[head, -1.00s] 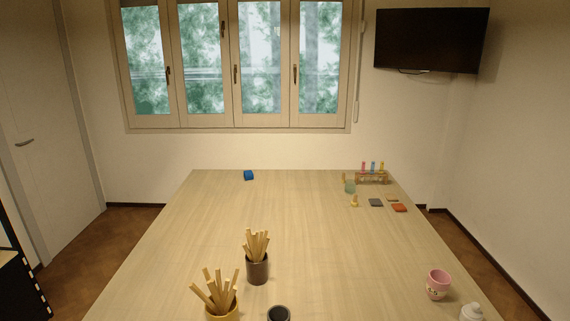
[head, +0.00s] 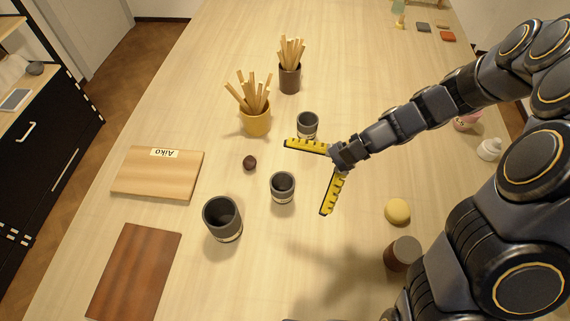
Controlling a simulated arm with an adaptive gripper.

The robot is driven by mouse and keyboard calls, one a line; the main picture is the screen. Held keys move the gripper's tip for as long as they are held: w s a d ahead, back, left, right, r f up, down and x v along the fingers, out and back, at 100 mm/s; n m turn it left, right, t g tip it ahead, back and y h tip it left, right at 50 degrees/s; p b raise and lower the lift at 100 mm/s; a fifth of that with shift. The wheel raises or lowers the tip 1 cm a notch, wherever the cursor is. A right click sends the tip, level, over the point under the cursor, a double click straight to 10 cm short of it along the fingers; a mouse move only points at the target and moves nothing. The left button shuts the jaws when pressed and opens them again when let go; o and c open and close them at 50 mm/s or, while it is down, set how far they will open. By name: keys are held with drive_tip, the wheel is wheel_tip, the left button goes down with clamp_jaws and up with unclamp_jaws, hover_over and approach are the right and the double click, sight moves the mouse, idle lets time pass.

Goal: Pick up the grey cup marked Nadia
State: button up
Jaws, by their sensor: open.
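Three grey cups stand upright on the table: a far one (head: 307,126), a middle one (head: 283,190) and a larger near one (head: 222,222) to the left. The middle and near cups show pale bands with marks too small to read. I cannot tell which cup is marked Nadia. My gripper (head: 304,178) is open and empty, its two yellow fingers spread toward the left. In the picture the fingers lie right of the middle cup, the upper one just below the far cup. Its height above the table is hard to judge.
A yellow cup (head: 256,123) and a dark cup (head: 290,80) hold sticks behind. A small dark ball (head: 249,163) lies left of the middle cup. A board (head: 155,178) labelled Aiko and a dark board (head: 135,272) lie left. A yellow disc (head: 398,211) and brown jar (head: 403,253) stand right.

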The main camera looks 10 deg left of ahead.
drive_tip(key=w+d+f+m+t+y, duration=0.1)
drive_tip(key=w+f+m+t+y, duration=0.15)
drive_tip(key=w+f+m, duration=0.45)
drive_tip(key=m+t+y, duration=0.1)
drive_tip(key=m+t, duration=0.1)
drive_tip(key=m, duration=0.1)
approach(286, 182)
drive_tip(key=x, duration=0.3)
drive_tip(key=shift+s+f, duration=0.2)
drive_tip(key=shift+f, duration=0.1)
drive_tip(key=shift+a+f, duration=0.1)
drive_tip(key=shift+f, duration=0.1)
drive_tip(key=x, duration=0.7)
drive_tip(key=shift+w+a+r, duration=0.15)
drive_tip(key=shift+a+r, duration=0.15)
drive_tip(key=shift+a, duration=0.05)
drive_tip(key=c, duration=1.2)
